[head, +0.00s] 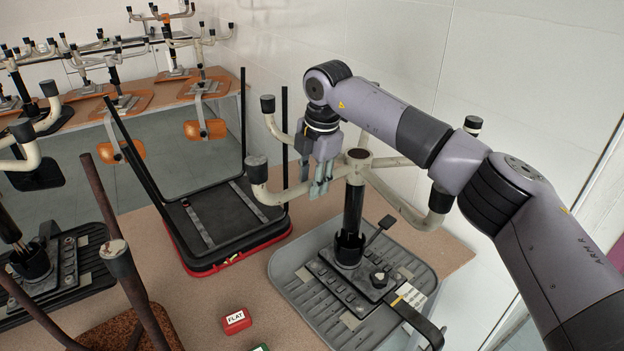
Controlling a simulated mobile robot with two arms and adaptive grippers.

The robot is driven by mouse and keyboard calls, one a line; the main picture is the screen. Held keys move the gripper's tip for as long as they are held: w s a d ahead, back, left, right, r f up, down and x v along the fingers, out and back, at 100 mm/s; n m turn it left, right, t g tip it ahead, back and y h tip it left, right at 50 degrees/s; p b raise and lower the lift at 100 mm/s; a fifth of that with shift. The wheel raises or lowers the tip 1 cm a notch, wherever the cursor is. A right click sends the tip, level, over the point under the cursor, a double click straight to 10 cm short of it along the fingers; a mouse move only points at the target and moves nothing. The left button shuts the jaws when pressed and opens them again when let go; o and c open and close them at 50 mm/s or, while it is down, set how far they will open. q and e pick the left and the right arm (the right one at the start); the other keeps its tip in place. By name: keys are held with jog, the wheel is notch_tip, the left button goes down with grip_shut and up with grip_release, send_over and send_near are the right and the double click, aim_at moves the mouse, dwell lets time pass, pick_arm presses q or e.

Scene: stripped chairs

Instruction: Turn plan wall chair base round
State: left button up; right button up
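The chair base by the wall is a cream star base with several curved legs ending in black casters, its hub (359,154) uppermost. It stands on a dark column (353,207) rising from an upturned grey seat (287,268). My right arm reaches in from the right, above the base. My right gripper (321,187) points down at the base's front-left leg (268,195), with its fingers overlapping that leg in the picture. I cannot tell whether the fingers are closed on the leg or only beside it. My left gripper is not in view.
A black upturned chair (217,222) with upright legs stands just left of the base. A red block marked FLAT (237,321) lies on the tan table (200,306) in front. More upturned chairs crowd the left and back. The white wall (520,75) is close behind.

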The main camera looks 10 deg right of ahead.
jog(key=shift+o, duration=0.9)
notch_tip(320, 180, up, 12)
jog(key=s+d, duration=0.1)
jog(key=s, duration=0.1)
jog(key=shift+f, duration=0.2)
jog(key=shift+d, duration=0.1)
